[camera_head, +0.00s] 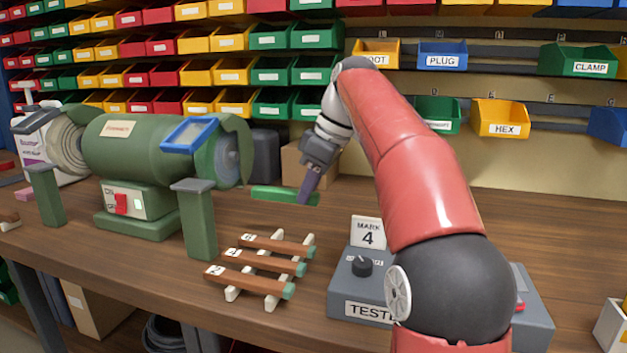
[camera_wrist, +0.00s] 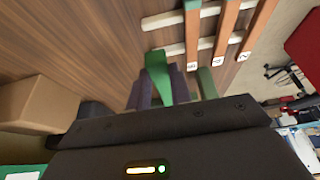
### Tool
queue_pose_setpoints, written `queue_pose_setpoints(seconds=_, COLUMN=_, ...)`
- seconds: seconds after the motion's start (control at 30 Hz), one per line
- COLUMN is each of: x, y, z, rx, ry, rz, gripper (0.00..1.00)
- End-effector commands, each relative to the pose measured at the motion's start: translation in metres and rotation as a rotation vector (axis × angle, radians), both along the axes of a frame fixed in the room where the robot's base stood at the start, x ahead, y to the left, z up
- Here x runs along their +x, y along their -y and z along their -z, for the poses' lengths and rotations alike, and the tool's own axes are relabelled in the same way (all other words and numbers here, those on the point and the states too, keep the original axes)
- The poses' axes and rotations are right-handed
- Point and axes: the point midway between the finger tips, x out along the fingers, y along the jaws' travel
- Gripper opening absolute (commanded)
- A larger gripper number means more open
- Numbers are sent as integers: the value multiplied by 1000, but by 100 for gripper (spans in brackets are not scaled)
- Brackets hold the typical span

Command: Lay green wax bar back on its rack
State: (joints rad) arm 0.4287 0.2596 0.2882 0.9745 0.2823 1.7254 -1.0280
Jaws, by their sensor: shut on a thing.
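The green wax bar (camera_head: 270,194) is held level above the bench in the head view, behind the rack. My gripper (camera_head: 308,192) is shut on it near its right end, with the longer part reaching left. In the wrist view the green bar (camera_wrist: 158,76) shows between my two fingers (camera_wrist: 160,92). The rack (camera_head: 307,243) has pale rails and carries several brown bars with green ends and number tags. In the wrist view the rack's rails (camera_wrist: 180,18) lie ahead and right of the bar, and a length of rail beside tag 3 (camera_wrist: 193,65) is bare.
A green bench grinder (camera_head: 140,160) stands left of the rack. A grey tester (camera_head: 355,285) with a "MARK 4" card (camera_head: 368,232) stands to its right. A cardboard box (camera_head: 300,165) is behind my gripper. Bare wooden bench lies between the bar and the rack.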

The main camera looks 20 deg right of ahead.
Motion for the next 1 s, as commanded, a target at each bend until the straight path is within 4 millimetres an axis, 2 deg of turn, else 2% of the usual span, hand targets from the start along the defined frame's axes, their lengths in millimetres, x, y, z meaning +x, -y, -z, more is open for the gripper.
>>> queue_pose_setpoints(seconds=0.17, x=-1, y=0, z=15, rx=0, ry=-2, rz=1, gripper=0)
queue_pose_setpoints(seconds=0.3, x=0, y=0, z=35, rx=0, ry=1, rz=0, gripper=0)
queue_pose_setpoints(seconds=0.6, x=-1, y=0, z=61, rx=0, ry=0, rz=0, gripper=0)
queue_pose_setpoints(seconds=1.0, x=0, y=0, z=71, rx=0, ry=0, rz=0, gripper=0)
